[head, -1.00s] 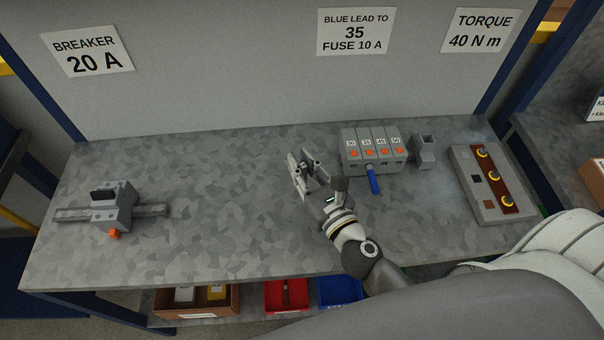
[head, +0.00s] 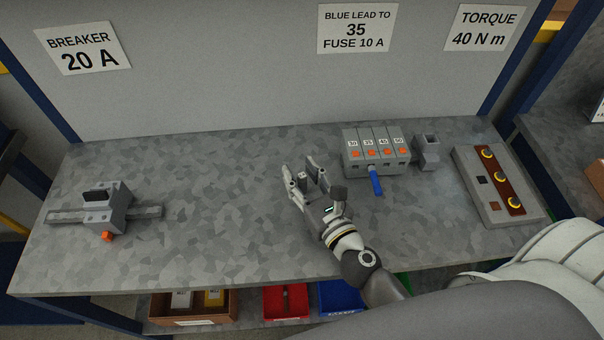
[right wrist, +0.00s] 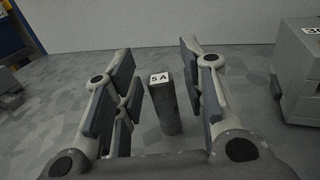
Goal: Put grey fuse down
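The grey fuse (right wrist: 166,108) is a small upright cylinder with a "5 A" label on its top. It stands on the bench between the fingers of my right gripper (right wrist: 157,62) in the right wrist view. The fingers are open, with a gap on each side of the fuse. In the head view my right gripper (head: 301,172) is low over the middle of the bench, its fingers spread, with the fuse (head: 304,181) small and partly hidden between them. My left gripper is in neither view.
A row of numbered terminal blocks (head: 377,150) with a blue lead (head: 375,182) and a grey socket (head: 426,152) stand right of the gripper. A busbar panel (head: 497,187) is farther right. A breaker (head: 107,205) on a rail is far left. The bench (head: 215,200) between is clear.

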